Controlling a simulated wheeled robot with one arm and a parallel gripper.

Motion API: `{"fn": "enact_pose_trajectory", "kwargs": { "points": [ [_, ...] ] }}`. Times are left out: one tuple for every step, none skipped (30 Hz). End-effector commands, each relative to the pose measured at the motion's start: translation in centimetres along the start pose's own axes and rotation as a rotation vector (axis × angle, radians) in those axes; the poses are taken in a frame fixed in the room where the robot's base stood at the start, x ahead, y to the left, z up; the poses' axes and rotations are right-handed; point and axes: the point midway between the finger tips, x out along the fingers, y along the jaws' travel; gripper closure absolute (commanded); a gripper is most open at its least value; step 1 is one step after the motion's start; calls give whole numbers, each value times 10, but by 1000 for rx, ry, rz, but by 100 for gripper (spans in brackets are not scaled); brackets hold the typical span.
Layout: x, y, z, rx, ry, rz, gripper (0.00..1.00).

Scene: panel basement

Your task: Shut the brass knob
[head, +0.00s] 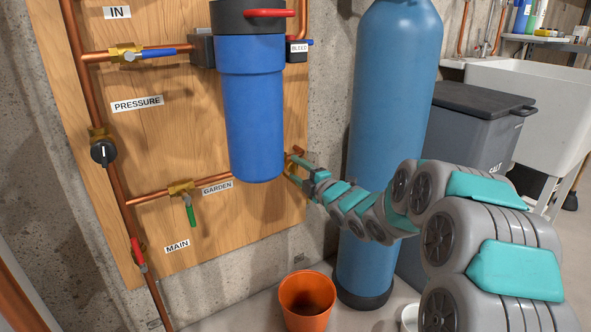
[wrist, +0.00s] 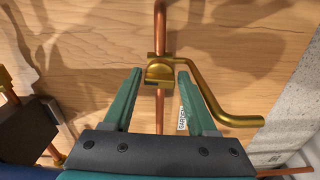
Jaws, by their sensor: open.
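In the wrist view, a brass valve with a rounded brass knob (wrist: 160,72) sits on a vertical-looking copper pipe. A bent brass lever (wrist: 215,103) runs from its right side down and out to the right. My gripper (wrist: 160,80) is open, with one teal finger on each side of the knob and pipe. The lever lies outside the right finger. I cannot tell whether the fingers touch the brass. In the head view, my gripper (head: 298,172) is at the panel's right edge, just right of the blue filter, and the brass fitting there is mostly hidden.
The blue filter housing (head: 252,110) hangs close left of my gripper. A tall blue tank (head: 395,75) stands behind my arm. An orange bucket (head: 307,302) is on the floor below. Other valves with blue, black, green and red handles are on the wooden panel (head: 165,80).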

Motion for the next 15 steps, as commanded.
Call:
{"fn": "enact_pose_trajectory", "kwargs": {
  "points": [
    [4,0,-1,1,1,0,43],
    [6,0,-1,1,1,0,43],
    [7,0,0,1,0,-1,43],
    [8,0,0,1,-1,-1,43],
    [8,0,0,1,-1,-1,43],
    [9,0,0,1,-1,-1,43],
    [9,0,0,1,-2,-1,43],
    [9,0,0,1,-2,-1,43],
    [9,0,0,1,-2,-1,43],
    [9,0,0,1,-2,-1,43],
    [9,0,0,1,-2,-1,43],
    [9,0,0,1,-2,-1,43],
    [9,0,0,1,-2,-1,45],
    [9,0,0,1,-2,-1,48],
    [9,0,0,1,-2,-1,53]
  ]
}}
